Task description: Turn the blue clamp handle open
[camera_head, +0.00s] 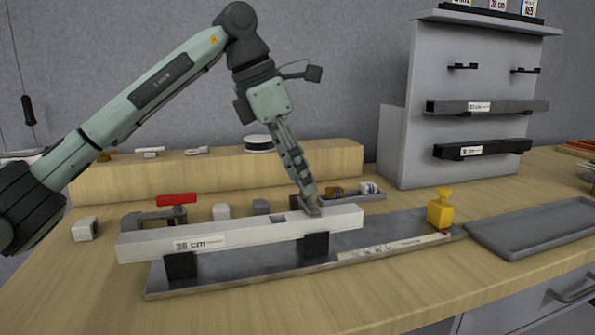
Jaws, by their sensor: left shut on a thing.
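My left gripper (312,208) reaches down from the upper left, its fingers closed at the top of a long white bar (215,240) labelled in cm. It is shut on a small dark grey part at the bar's upper side, mostly hidden by the fingers. I see no blue handle in this view. A clamp with a red handle (176,199) stands behind the bar's left end. The bar rests on two black blocks (181,265) on a grey metal plate (240,277). My right gripper is not in view.
A yellow knobbed piece (439,210) stands at the plate's right end. A grey tray (535,230) lies to the right. A grey rack (460,100) rises behind. Small blocks (86,229) and a wooden shelf (225,177) lie behind the bar. The table front is clear.

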